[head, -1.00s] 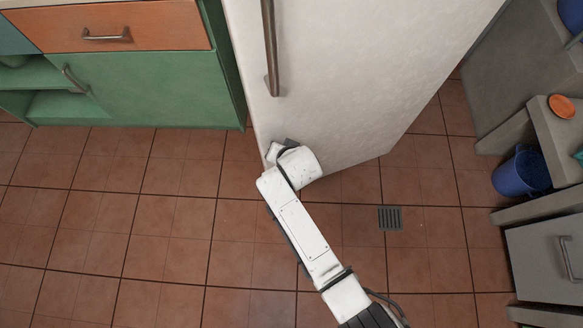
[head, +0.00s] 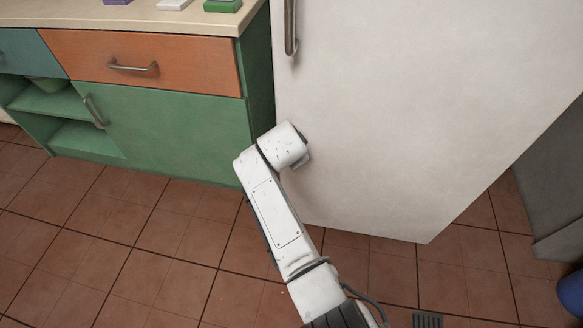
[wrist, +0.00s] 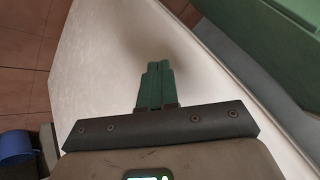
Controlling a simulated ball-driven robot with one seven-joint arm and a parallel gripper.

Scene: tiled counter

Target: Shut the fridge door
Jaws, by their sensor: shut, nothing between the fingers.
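The white fridge door (head: 420,110) fills the right half of the head view. Its metal handle (head: 290,27) runs vertically near its left edge. The door's left edge is beside the green cabinet; I cannot tell how far it stands ajar. My arm reaches to the door's lower left part, below the handle. The wrist hides most of my gripper in the head view. In the wrist view, my gripper (wrist: 158,66) has its two green fingers shut together, empty, pointing at the white door surface (wrist: 100,60). The fingertips are close to it; contact is unclear.
The green cabinet (head: 170,125) with an orange drawer (head: 150,65) stands left of the fridge, with a pale countertop (head: 170,20) above. A blue bucket (head: 570,292) is at the lower right. A floor drain (head: 427,320) lies in front. The tiled floor (head: 130,230) is clear at left.

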